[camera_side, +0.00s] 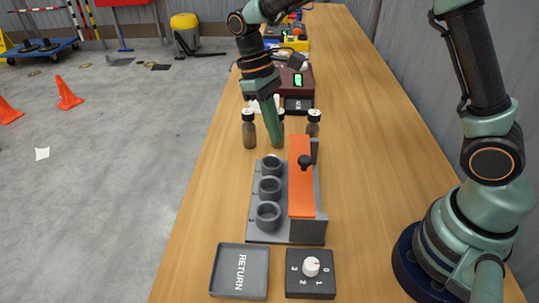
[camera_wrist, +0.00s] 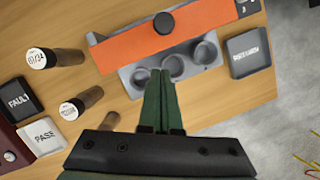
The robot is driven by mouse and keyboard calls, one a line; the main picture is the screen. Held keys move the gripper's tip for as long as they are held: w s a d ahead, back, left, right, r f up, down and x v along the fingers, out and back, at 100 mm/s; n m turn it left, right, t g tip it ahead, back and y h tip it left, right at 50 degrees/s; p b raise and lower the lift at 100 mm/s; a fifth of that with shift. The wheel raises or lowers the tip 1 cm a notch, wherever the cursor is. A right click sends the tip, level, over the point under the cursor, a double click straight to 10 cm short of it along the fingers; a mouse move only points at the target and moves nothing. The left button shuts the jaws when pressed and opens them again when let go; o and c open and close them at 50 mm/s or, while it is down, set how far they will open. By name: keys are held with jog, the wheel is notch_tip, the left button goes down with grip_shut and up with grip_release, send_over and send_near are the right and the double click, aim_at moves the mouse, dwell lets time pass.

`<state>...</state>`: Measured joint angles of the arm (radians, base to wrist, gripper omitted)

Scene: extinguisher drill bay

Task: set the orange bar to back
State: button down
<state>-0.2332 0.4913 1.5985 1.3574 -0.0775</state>
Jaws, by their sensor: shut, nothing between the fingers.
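The orange bar (camera_side: 301,190) lies lengthwise on the right side of a grey fixture (camera_side: 265,238), with a black knob (camera_side: 305,162) standing on it. Three round cups (camera_side: 268,215) sit in a row to its left, uncovered and looking empty. The bar (camera_wrist: 125,52) and knob (camera_wrist: 164,22) also show in the wrist view, beyond the cups. My gripper (camera_side: 275,143) is shut and empty, pointing down near the far end of the fixture. In the wrist view, its closed fingertips (camera_wrist: 160,72) appear close to the cup row, apart from the knob. Its height above the fixture is unclear.
A RETURN tray (camera_side: 239,271) and a dial box (camera_side: 311,274) lie at the near end. A dark red box (camera_side: 290,80) stands farther back. The bench right of the fixture is clear.

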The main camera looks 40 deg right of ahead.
jog(key=v, duration=0.8)
jog(key=shift+r, duration=0.2)
jog(key=shift+s+a, duration=0.1)
jog(key=s+d+r+m+t, duration=0.2)
jog(key=s+d+m+t, duration=0.1)
jog(key=s+d+t, duration=0.6)
jog(key=s, duration=0.3)
jog(key=shift+d+m+y, duration=0.3)
jog(key=shift+d+y, duration=0.1)
